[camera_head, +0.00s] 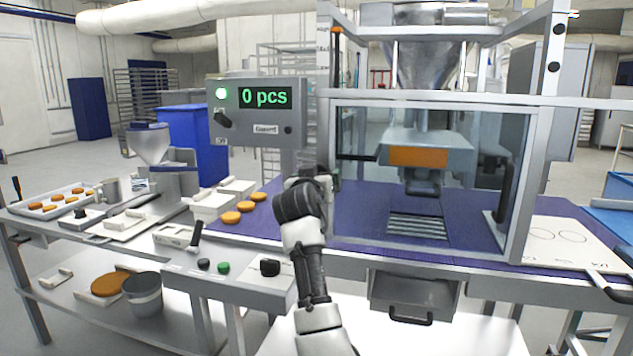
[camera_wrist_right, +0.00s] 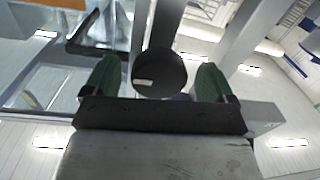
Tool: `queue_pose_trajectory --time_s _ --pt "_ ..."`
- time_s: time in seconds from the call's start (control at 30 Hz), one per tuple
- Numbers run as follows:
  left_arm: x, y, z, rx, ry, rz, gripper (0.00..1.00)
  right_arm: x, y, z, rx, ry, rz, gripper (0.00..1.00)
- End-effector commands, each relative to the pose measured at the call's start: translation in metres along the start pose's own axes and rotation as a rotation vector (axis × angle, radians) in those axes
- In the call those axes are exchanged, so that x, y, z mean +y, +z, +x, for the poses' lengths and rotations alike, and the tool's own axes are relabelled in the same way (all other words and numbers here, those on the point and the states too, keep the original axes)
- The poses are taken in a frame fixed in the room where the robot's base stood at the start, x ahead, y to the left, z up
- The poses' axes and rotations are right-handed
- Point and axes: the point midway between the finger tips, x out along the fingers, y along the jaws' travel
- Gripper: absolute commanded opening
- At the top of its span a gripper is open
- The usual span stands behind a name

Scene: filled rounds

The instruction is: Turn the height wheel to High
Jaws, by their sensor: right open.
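The height wheel shows in the right wrist view as a dark round knob (camera_wrist_right: 160,74) with a short white mark near its middle left. It lies between the two green fingers of my open right gripper (camera_wrist_right: 158,82), with a gap on both sides. In the head view my right gripper (camera_head: 311,178) is raised at the left post of the machine and hides most or all of the wheel. I cannot read any High label. I cannot tell how deep the wheel sits between the fingers. My left gripper is not in view.
The machine's clear guard (camera_head: 460,200) stands right of my gripper. A control box (camera_head: 262,130) reading "0 pcs" with a green lamp stands to the left. Orange rounds (camera_head: 231,217) lie on the blue belt (camera_head: 265,222) near my arm. A button panel (camera_head: 235,275) is at lower left.

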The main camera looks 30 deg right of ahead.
Motion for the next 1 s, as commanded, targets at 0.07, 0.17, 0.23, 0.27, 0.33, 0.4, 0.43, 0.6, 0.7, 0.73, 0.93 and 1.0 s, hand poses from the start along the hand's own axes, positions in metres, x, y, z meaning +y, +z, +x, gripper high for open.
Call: queue_pose_trajectory --time_s 0.07,0.17,0.23,0.27,0.33,0.4,0.43,0.6,0.7,0.73,0.93,1.0 --pt "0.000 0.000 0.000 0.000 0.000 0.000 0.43 0.000 0.000 -0.002 0.001 0.000 0.000 0.86" --pt "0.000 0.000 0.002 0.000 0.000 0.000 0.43 -0.001 0.000 -0.012 0.001 -0.001 0.000 0.86" --pt "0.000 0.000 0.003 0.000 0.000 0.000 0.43 -0.001 0.001 -0.023 0.003 -0.001 0.002 0.86" --pt "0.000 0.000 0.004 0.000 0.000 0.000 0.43 -0.001 0.001 -0.029 0.001 -0.002 0.002 0.86" --pt "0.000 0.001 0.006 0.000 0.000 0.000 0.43 -0.002 0.001 -0.044 0.003 -0.002 0.002 0.86" --pt "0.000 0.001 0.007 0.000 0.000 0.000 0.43 -0.001 0.002 -0.059 0.001 -0.003 0.003 0.86" --pt "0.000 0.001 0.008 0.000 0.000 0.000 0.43 -0.001 0.001 -0.065 0.001 -0.003 0.003 0.86" --pt "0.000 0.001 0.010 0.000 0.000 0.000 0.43 -0.001 0.001 -0.093 0.001 -0.002 0.002 0.86" --pt "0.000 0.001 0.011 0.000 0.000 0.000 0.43 -0.001 0.001 -0.103 -0.001 -0.002 0.000 0.86" --pt "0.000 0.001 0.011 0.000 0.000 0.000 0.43 -0.001 0.001 -0.105 -0.001 -0.001 0.000 0.86" --pt "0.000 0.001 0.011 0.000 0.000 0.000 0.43 -0.001 0.000 -0.109 -0.001 -0.001 -0.001 0.86" --pt "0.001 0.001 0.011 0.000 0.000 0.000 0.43 -0.001 0.000 -0.108 -0.001 -0.001 -0.001 0.86"
